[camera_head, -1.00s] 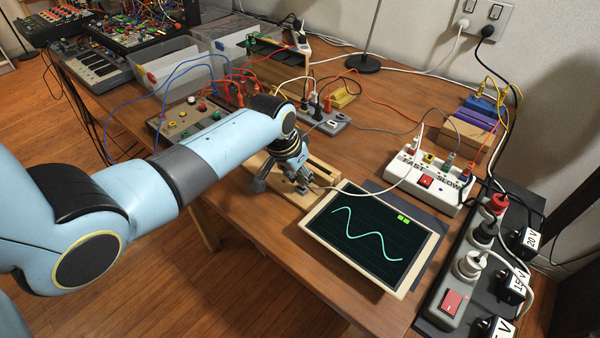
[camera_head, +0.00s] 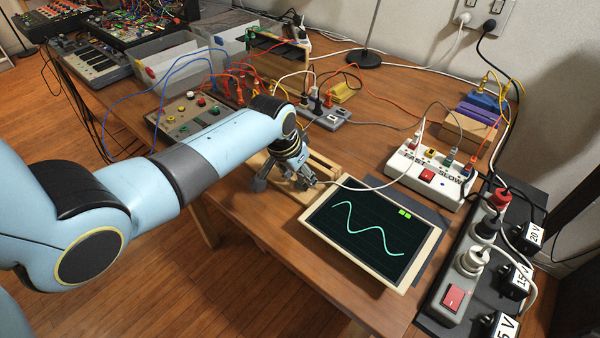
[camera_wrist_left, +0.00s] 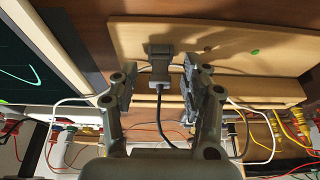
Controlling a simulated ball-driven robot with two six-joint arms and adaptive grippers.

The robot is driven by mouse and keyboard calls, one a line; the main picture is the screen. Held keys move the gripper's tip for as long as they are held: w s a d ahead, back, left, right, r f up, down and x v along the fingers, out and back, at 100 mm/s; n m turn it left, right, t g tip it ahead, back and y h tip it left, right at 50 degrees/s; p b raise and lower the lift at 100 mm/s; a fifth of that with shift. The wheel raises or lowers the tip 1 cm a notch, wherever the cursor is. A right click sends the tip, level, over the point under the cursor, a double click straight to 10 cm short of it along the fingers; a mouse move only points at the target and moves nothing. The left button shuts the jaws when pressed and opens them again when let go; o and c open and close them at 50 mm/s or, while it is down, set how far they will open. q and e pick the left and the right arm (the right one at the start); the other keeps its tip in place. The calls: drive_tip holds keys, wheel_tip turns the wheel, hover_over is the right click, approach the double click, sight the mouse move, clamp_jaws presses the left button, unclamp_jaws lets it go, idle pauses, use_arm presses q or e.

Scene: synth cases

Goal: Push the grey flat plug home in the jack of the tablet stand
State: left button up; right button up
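The grey flat plug (camera_wrist_left: 160,62) is upright in the left wrist view, its wide end against a pale wooden board (camera_wrist_left: 215,40), with a dark cable running down from it. I cannot tell how deep it sits; the jack itself is hidden. My left gripper (camera_wrist_left: 160,88) has one finger on each side of the plug, with a gap visible at least on the left. In the head view, my left gripper (camera_head: 285,182) is low over the wooden stand (camera_head: 322,168) and covers the plug. My right gripper is not in view.
A tablet (camera_head: 370,235) showing a green wave lies right of the stand. A white power strip (camera_head: 430,175) and a grey strip (camera_head: 453,298) with plugs lie farther right. A pale cable (camera_head: 365,189) crosses near the gripper. The front table strip is bare.

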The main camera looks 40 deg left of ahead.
use_arm(q)
drive_tip(key=v, duration=1.2)
idle(0.4)
